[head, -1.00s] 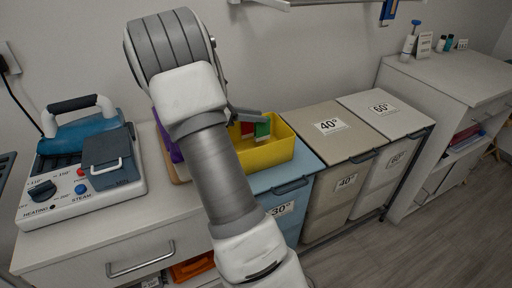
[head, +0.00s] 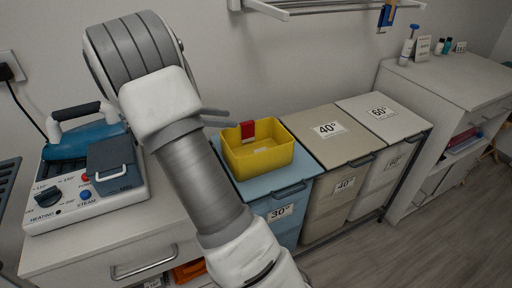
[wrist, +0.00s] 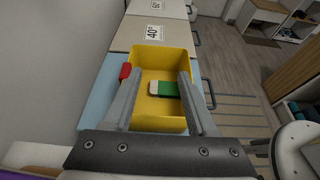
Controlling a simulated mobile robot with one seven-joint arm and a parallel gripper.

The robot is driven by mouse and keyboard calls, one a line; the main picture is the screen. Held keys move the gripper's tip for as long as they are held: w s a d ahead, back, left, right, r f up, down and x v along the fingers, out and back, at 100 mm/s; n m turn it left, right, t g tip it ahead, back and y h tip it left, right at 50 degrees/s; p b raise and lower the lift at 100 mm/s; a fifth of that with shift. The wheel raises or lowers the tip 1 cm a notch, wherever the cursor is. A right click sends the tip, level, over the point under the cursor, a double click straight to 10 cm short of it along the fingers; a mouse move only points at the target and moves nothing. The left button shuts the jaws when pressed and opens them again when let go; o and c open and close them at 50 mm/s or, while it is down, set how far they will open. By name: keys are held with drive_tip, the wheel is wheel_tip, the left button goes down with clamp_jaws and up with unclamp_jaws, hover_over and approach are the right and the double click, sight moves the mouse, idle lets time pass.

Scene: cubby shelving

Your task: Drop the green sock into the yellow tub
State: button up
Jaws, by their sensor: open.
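The yellow tub (head: 238,163) stands on the blue-lidded bin marked 30°. The green sock (wrist: 168,90), with a pale end, lies inside the tub in the wrist view. In the head view I cannot see the sock. My gripper (wrist: 158,74) is open, with one finger on each side of the sock in the wrist view and nothing held. In the head view its grey fingers (head: 217,117) show to the left of the tub, above its rim. A red piece (head: 247,129) is at the tub's back rim.
Beige (head: 333,130) and white (head: 382,114) lidded bins stand to the right of the blue bin (head: 278,184). A steam iron station (head: 85,177) is on the counter at left. A wall rack (head: 300,8) hangs above.

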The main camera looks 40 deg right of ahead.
drive_tip(key=p+v, duration=0.1)
drive_tip(key=v, duration=0.6)
idle(0.3)
drive_tip(key=s+a+r+m+t+y, duration=0.3)
drive_tip(key=s+a+m+t+y, duration=0.3)
drive_tip(key=s+a, duration=0.45)
drive_tip(key=s+a+r+m+t+y, duration=0.4)
drive_tip(key=s+a+m+y, duration=0.35)
drive_tip(key=s, duration=0.55)
wheel_tip(320, 180, up, 14)
drive_tip(key=p, duration=1.4)
drive_tip(key=shift+a+m+h, duration=0.25)
drive_tip(key=shift+m+h, duration=0.1)
drive_tip(key=shift+m, duration=0.1)
drive_tip(key=shift+s, duration=0.1)
